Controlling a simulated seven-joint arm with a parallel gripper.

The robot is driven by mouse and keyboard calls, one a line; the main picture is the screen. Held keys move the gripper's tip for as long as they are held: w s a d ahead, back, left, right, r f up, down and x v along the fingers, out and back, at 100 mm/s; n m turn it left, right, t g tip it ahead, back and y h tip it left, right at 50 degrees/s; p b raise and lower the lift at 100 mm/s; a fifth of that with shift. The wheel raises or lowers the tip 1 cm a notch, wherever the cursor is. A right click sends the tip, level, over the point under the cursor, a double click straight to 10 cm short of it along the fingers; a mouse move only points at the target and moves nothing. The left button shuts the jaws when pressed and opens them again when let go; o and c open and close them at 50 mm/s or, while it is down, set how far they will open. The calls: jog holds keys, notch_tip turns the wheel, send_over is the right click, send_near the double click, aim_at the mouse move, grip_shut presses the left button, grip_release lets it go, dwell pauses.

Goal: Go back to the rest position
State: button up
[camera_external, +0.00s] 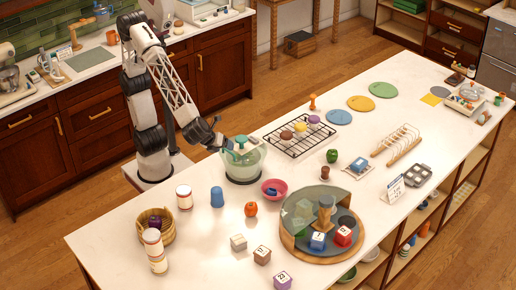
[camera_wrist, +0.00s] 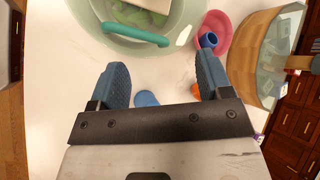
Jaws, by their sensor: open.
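My gripper (camera_external: 228,146) is at the end of my arm, low beside a pale green glass bowl (camera_external: 243,165) on the white counter. From these views I cannot tell whether a finger touches the bowl.
A pink bowl (camera_external: 281,187), blue cup (camera_external: 217,198), orange item (camera_external: 251,209) and round wooden tray (camera_external: 292,243) stand near the glass bowl. A wire rack (camera_external: 299,147) is behind it. A basket (camera_external: 168,236) and jars stand at left.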

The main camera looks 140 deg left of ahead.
jog(key=s+d+r+n+t+h, duration=0.1)
jog(key=s+d+r+n+h, duration=0.2)
jog(key=s, duration=0.6)
jog(key=s+d+r+n+t+h, duration=0.1)
jog(key=s+r+n+t+h, duration=0.1)
jog(key=s+n, duration=0.5)
jog(key=s+d+r+n+t+h, duration=0.1)
jog(key=s+d+r+n+h, duration=0.15)
jog(key=s, duration=0.85)
notch_tip(320, 180, down, 9)
jog(key=w+g, duration=0.1)
jog(key=g, duration=0.1)
jog(key=shift+w+d+m+g+h, duration=0.2)
jog(key=shift+m+g+h, duration=0.15)
jog(key=shift+g+h, duration=0.1)
jog(key=shift+f, duration=0.1)
jog(key=shift+c, duration=1.2)
